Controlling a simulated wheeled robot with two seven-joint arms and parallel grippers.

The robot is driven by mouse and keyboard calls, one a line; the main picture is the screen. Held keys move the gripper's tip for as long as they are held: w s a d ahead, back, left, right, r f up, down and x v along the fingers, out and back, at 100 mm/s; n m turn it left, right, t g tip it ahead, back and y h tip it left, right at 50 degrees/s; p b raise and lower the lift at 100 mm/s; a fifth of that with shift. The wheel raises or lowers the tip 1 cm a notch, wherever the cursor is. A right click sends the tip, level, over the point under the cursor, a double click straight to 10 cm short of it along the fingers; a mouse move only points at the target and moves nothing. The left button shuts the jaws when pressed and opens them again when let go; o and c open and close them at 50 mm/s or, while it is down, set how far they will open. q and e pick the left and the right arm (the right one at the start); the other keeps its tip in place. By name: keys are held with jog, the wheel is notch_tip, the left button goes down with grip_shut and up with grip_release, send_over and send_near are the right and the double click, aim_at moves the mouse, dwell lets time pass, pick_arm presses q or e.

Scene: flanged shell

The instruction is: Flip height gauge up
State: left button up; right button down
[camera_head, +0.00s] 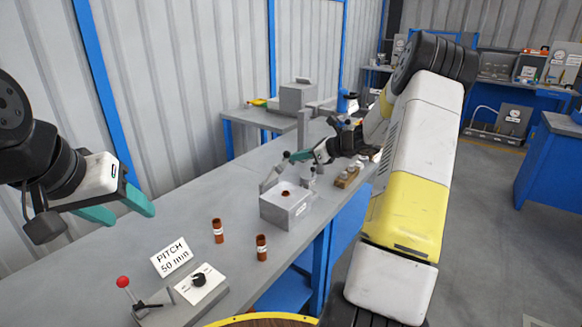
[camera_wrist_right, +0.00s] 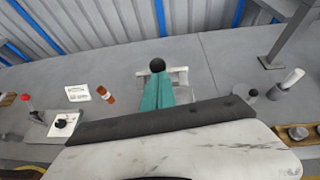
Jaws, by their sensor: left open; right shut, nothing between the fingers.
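I cannot pick out the height gauge with certainty. A grey box (camera_head: 286,207) on the bench has a reddish-brown piece in its top, and a thin pale arm (camera_head: 268,181) slants up at its back left, close to my right gripper. My right gripper (camera_head: 287,157) is shut and empty, its teal fingers above and behind the box. In the right wrist view its fingertips (camera_wrist_right: 158,78) point at a black ball (camera_wrist_right: 157,63) by a pale block; contact is unclear. My left gripper (camera_head: 142,205) is open and empty, above the bench at the left.
Two brown cylinders (camera_head: 261,247) (camera_head: 218,231) stand on the bench in front of the box. A "PITCH 50 mm" sign (camera_head: 172,257) and a control panel (camera_head: 199,285) with a black knob and red-balled lever are nearer. Small parts (camera_head: 347,177) sit right of the box.

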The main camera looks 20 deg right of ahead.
jog(key=w+a+r+g+h, duration=0.1)
jog(key=w, duration=0.1)
jog(key=w+a+r+g+h, duration=0.1)
jog(key=w+a+r, duration=0.1)
jog(key=shift+w+a+r+g, duration=0.15)
jog(key=shift+a+g, duration=0.15)
jog(key=shift+g, duration=0.1)
jog(key=w+a+r, duration=0.1)
jog(key=w+a, duration=0.3)
jog(key=w, duration=0.1)
jog(key=shift+w, duration=0.15)
jog(key=shift+r, duration=0.1)
jog(key=w+r+v, duration=0.1)
jog(key=v, duration=1.2)
jog(key=shift+a+r, duration=0.3)
jog(key=shift+a, duration=0.05)
jog(key=shift+w, duration=0.1)
